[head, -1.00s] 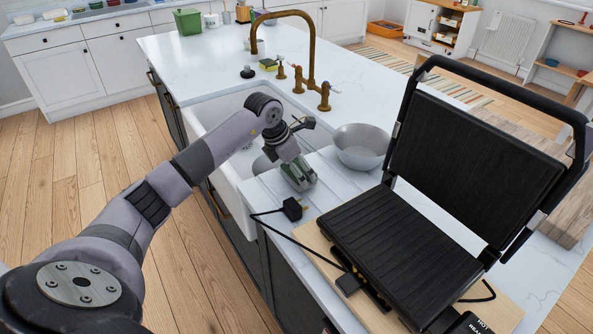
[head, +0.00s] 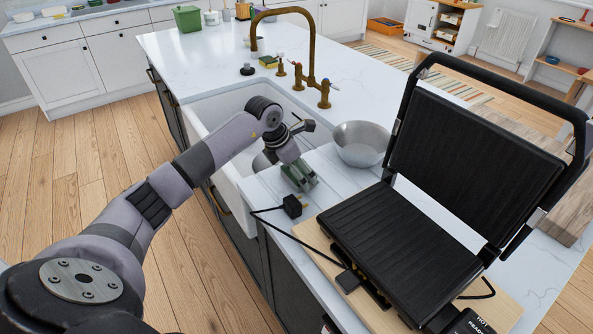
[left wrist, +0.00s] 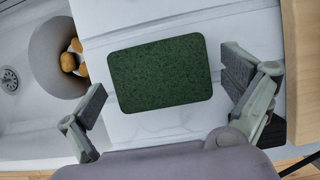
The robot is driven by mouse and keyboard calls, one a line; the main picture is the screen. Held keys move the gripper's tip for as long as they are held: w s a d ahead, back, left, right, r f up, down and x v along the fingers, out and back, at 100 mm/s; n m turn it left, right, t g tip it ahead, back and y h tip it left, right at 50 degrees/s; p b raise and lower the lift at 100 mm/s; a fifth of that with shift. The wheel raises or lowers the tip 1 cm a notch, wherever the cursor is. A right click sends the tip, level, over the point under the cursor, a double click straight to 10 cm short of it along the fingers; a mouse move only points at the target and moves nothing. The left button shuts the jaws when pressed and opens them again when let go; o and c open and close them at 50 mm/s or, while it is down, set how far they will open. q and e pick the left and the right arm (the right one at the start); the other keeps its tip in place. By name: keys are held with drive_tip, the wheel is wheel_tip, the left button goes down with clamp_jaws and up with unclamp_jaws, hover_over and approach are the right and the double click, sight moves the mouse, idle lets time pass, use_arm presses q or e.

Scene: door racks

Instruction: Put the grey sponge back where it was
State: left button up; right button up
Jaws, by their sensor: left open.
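A sponge (left wrist: 160,72) with a dark green upper face lies flat on the white grooved counter beside the sink in the left wrist view; no grey face of it shows there. My left gripper (left wrist: 166,104) is open, with one finger on each side of the sponge and visible gaps between. In the head view my left gripper (head: 301,182) points down at the counter strip between the sink and the grill, and largely hides the sponge. My right gripper is not in view.
The white sink (head: 222,110) is left of the gripper; a bowl (left wrist: 48,62) with brown items sits in it. A metal bowl (head: 360,146), a plug (head: 291,206) with cable and an open grill (head: 400,250) stand close by. A yellow-green sponge (head: 268,62) lies by the brass tap (head: 318,60).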

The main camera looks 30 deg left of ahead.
use_arm(q)
drive_tip(key=shift+r, duration=0.3)
drive_tip(key=shift+s+a+r, duration=0.1)
drive_tip(key=shift+r, duration=0.25)
drive_tip(key=b+v, duration=0.2)
drive_tip(key=v, duration=0.9)
